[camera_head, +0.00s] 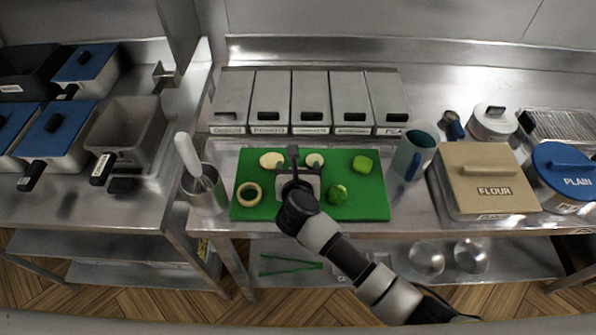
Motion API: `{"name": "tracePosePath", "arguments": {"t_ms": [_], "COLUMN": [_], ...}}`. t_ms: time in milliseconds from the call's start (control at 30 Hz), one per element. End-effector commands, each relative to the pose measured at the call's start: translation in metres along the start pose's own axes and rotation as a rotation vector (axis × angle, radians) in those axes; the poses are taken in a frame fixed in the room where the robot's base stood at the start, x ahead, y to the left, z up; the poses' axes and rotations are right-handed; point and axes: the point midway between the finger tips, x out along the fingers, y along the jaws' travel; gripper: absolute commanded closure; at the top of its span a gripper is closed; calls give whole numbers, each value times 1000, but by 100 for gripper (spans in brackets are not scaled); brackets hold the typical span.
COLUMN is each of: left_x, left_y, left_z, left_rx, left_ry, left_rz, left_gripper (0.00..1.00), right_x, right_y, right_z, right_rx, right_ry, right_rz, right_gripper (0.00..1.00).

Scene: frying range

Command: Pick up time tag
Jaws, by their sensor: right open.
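I cannot pick out a time tag with certainty in the head view. My right gripper (295,160) is over the green cutting board (371,202), with its arm coming in from the lower right. It is open, and no held object shows between its fingers. The gripper and wrist hide part of the board's middle. My left gripper is not in view.
Several lidded grey bins (311,102) with labels stand behind the board. A metal container (205,191) with a white-handled tool is at the left. A blue-grey pitcher (412,156), a flour box (484,179) and a blue-lidded tub (566,169) stand to the right.

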Motion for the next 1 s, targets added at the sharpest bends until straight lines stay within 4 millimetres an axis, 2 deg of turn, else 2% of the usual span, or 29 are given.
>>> {"name": "tracePosePath", "arguments": {"t_ms": [233, 600, 867, 1000], "left_x": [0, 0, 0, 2], "left_y": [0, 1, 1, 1], "left_z": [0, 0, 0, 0], "left_rx": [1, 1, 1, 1], "left_ry": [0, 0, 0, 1], "left_rz": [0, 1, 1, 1], "left_gripper": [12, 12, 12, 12], "right_x": [2, 2, 1, -2], "right_y": [0, 0, 0, 1], "right_z": [0, 0, 1, 9], "right_rx": [1, 0, 1, 3], "right_ry": [0, 0, -1, -2], "right_rz": [1, 1, 1, 1], "right_gripper": [19, 72, 72, 72]}}
